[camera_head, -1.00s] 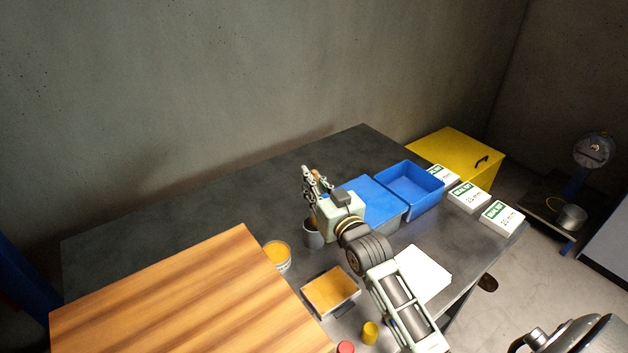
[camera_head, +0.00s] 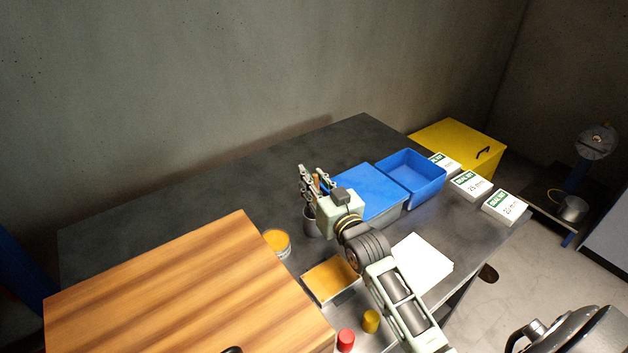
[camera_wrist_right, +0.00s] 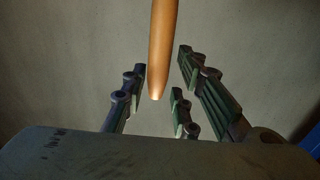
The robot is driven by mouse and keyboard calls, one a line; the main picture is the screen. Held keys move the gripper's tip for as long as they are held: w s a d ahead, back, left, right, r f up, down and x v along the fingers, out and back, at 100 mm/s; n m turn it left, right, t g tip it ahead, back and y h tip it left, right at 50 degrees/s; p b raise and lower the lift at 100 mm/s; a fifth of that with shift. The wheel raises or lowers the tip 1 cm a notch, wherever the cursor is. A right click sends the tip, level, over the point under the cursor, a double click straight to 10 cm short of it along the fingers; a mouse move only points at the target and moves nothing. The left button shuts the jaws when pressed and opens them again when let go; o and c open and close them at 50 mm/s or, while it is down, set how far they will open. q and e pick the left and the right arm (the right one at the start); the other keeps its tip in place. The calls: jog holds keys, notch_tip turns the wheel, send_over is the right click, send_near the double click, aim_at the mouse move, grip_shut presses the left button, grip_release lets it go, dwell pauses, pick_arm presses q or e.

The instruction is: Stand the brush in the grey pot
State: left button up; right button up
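The brush's orange-brown wooden handle (camera_wrist_right: 162,45) stands between the open fingers of my right gripper (camera_wrist_right: 160,92) in the right wrist view, with gaps on both sides. In the head view the right gripper (camera_head: 312,183) is above the grey pot (camera_head: 311,224), and a bit of the handle (camera_head: 317,182) shows between its fingers. The pot is partly hidden by the gripper body. The brush's lower end is hidden, so I cannot see how it sits in the pot. My left gripper is not in view.
The back left of the table is clear.

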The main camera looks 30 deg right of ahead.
jog(key=shift+o, duration=0.6)
jog(key=shift+s, duration=0.15)
jog(key=s, duration=1.1)
jog(key=shift+s+a, duration=0.15)
jog(key=shift+s, duration=0.2)
